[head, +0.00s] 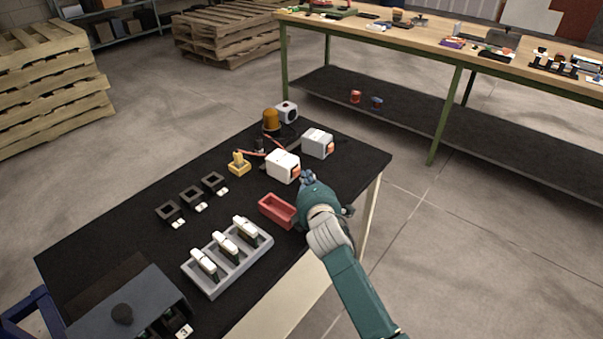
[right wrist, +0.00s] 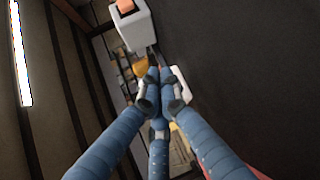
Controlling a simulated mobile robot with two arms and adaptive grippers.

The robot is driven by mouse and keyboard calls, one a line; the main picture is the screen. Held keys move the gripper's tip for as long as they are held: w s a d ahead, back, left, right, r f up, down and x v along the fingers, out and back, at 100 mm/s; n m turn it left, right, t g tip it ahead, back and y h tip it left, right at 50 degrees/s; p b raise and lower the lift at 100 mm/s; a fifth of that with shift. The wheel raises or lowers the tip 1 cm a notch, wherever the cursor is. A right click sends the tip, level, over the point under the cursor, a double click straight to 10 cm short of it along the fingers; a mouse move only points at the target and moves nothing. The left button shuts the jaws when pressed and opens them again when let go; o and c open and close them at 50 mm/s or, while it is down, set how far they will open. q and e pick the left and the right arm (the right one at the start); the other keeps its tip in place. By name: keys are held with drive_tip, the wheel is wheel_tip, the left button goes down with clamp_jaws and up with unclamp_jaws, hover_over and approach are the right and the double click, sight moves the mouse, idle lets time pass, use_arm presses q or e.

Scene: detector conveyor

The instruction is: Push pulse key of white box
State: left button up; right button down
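A white box (head: 281,167) with an orange key (head: 295,173) on its right end stands on the black table. A second, greyer white box (head: 317,143) with an orange-red key stands behind it to the right. My right gripper (head: 307,178) is beside the nearer box's key end, with a small gap seeming to show. In the right wrist view its fingertips (right wrist: 160,78) are drawn together and empty. That view shows a white box with an orange key (right wrist: 127,6) beyond the fingers; another pale box is partly hidden behind them. My left gripper is not in view.
A red tray (head: 277,211) lies just left of my right gripper. A grey rack (head: 215,283) with several white-topped modules stands nearer. An amber lamp (head: 271,120), a box with a dark knob (head: 288,112) and wires are at the back. Small black holders sit left.

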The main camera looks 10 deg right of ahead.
drive_tip(key=shift+w+a+r, duration=0.1)
drive_tip(key=shift+a+r, duration=0.2)
drive_tip(key=shift+a, duration=0.2)
drive_tip(key=shift+f, duration=0.25)
drive_tip(key=shift+s+d+f+p, duration=0.45)
drive_tip(key=shift+s+p, duration=0.25)
drive_tip(key=shift+p, duration=0.55)
drive_tip(key=shift+s+d+r+p, duration=0.1)
drive_tip(key=shift+s+d+p, duration=0.45)
drive_tip(key=shift+s+d, duration=0.4)
drive_tip(key=shift+d, duration=0.25)
drive_tip(key=shift+d, duration=0.1)
drive_tip(key=shift+s, duration=0.1)
